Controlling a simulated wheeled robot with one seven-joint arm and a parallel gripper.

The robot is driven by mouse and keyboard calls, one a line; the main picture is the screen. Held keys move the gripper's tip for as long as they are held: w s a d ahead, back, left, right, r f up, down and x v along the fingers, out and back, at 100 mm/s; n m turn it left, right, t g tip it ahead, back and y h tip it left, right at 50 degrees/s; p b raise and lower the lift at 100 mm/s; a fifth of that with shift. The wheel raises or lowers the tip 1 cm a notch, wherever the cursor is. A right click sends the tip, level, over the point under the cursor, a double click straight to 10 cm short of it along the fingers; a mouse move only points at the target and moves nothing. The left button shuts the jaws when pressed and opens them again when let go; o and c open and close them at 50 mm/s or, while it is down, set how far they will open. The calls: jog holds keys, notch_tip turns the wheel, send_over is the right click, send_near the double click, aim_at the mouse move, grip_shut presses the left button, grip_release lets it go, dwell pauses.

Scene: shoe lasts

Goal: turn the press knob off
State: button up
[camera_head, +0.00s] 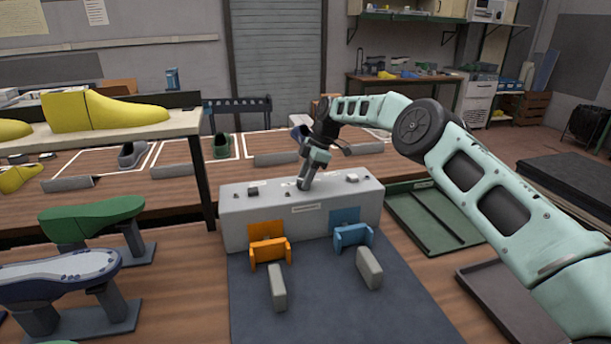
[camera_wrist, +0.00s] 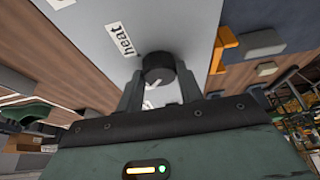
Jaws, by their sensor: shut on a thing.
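My gripper (camera_head: 303,184) reaches down onto the middle of that top. In the wrist view, my gripper (camera_wrist: 159,78) has one finger on each side of a dark round knob (camera_wrist: 158,66) and is shut on it. A white pointer mark on the knob slants toward the lower left of that view. A label reading "heat" (camera_wrist: 120,40) lies up and left of the knob. Another label by the knob is mostly hidden, so I cannot read it. The knob is hidden in the head view.
An orange bracket (camera_head: 269,250) and a blue bracket (camera_head: 352,235) sit at the front of the box. Shoe lasts stand at left, including a green one (camera_head: 92,219) and a yellow one (camera_head: 100,111). A green tray (camera_head: 408,222) lies at right.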

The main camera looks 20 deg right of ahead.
dwell(0.4)
jog(key=o, duration=1)
jog(key=shift+p+v, duration=2.55)
jog(key=shift+v, duration=6.15)
jog(key=shift+d, duration=0.1)
